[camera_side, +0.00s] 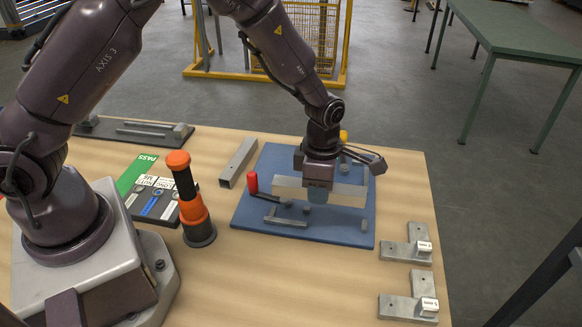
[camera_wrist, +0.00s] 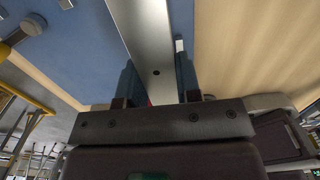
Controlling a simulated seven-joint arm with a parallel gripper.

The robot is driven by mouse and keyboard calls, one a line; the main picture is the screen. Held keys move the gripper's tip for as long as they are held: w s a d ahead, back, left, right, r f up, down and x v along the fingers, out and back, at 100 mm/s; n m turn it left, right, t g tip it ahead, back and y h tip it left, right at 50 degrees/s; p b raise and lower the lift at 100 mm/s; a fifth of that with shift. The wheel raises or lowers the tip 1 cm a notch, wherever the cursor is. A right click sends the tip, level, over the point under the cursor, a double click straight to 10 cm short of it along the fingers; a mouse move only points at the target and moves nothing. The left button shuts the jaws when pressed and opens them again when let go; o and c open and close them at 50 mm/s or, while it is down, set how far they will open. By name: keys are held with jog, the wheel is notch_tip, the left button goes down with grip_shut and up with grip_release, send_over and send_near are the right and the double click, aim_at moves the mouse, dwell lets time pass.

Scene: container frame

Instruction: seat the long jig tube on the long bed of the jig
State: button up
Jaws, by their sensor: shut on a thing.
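My gripper (camera_side: 318,196) is shut on a long pale square tube (camera_side: 346,195), gripping it near its middle with blue fingertips. The tube lies roughly level, left to right, over the blue jig plate (camera_side: 300,172). Whether it touches the jig's bed is unclear, as my gripper and the tube hide part of the plate. Low grey rails (camera_side: 285,222) show on the plate in front of the tube. In the wrist view, the tube (camera_wrist: 150,45) runs between both fingers (camera_wrist: 158,85), with a small dark hole in its face.
A red-handled clamp (camera_side: 251,183) and a yellow knob (camera_side: 344,136) stand on the jig. Another grey tube (camera_side: 238,162) lies left of the plate. Grey brackets (camera_side: 408,250) lie right, near the table edge.

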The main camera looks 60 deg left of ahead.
aim_at(318, 222)
jog(key=shift+d+f, duration=0.15)
jog(key=shift+f, duration=2.55)
jog(key=shift+f, duration=0.9)
jog(key=o, duration=1.6)
jog(key=shift+r, duration=3.55)
